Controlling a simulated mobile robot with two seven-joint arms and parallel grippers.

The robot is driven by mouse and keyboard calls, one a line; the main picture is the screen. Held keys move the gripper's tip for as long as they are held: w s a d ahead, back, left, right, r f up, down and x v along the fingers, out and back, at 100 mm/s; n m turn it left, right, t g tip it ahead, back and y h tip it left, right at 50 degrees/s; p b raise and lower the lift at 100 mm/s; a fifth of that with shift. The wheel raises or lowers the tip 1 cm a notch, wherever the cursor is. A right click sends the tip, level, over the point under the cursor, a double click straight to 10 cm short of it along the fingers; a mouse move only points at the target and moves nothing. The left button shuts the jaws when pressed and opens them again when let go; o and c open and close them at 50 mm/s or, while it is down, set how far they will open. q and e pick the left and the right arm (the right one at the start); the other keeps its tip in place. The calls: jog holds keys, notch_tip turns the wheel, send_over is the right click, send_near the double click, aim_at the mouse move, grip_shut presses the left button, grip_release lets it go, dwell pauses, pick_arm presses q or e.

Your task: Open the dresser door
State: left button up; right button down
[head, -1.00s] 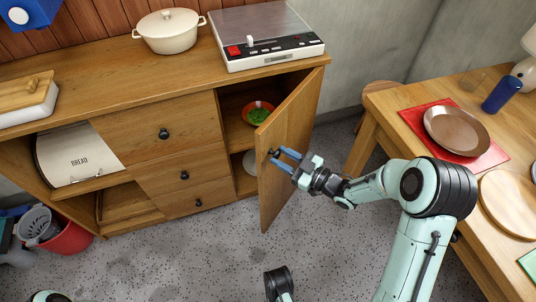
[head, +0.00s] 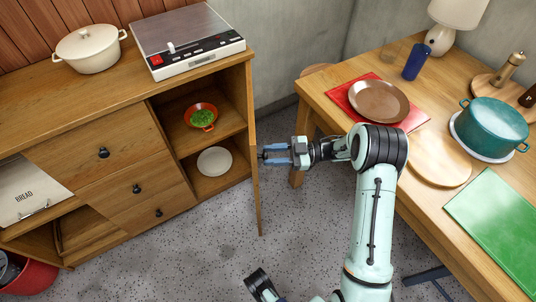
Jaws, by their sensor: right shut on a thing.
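The wooden dresser (head: 75,118) stands at the left with its right-hand door (head: 257,195) swung wide open. The door shows almost edge-on, jutting toward me from the cabinet's right side. The right compartment is exposed, with a red bowl of green food (head: 201,116) on the upper shelf and a white plate (head: 214,161) below. My right gripper (head: 267,154) is at the door's right face with its blue fingers shut on the door handle. The handle is mostly hidden between the fingers.
The wooden table (head: 322,96) at the right carries a copper plate (head: 379,101), a teal pot (head: 492,124) and a green mat (head: 498,222). Speckled floor is free between table and dresser.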

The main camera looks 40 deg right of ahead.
dwell(0.3)
jog(key=c, duration=0.7)
grip_release()
jog(key=shift+c, duration=0.2)
pick_arm(q)
jog(key=s+d+r+g+h+p, duration=0.1)
jog(key=s+d+r+g+p, duration=0.1)
jog(key=s+r+p, duration=0.3)
jog(key=s+d+r, duration=0.1)
jog(key=s, duration=0.2)
jog(key=shift+d+m+g, duration=0.3)
jog(key=shift+d, duration=0.1)
pick_arm(e)
notch_tip(320, 180, up, 20)
